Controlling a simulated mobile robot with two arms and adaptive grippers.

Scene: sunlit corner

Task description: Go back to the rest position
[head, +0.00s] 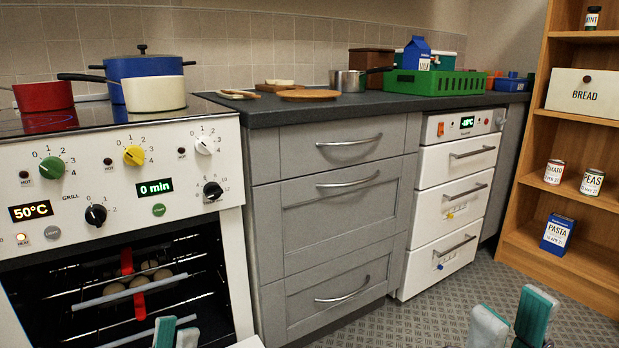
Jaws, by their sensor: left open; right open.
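My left gripper (176,333) shows at the bottom edge, left of centre, in front of the oven (218,300). Its two teal and grey fingertips are apart and nothing is between them. My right gripper (512,322) shows at the bottom right, above the patterned floor. Its fingers are apart and empty. The rest of both grippers is cut off by the frame's lower edge.
The oven shows round items on a rack and red pieces. Grey drawers (335,205) and a white drawer freezer (455,195) stand to the right. A wooden shelf (555,135) is at far right. The floor (410,320) before the drawers is clear.

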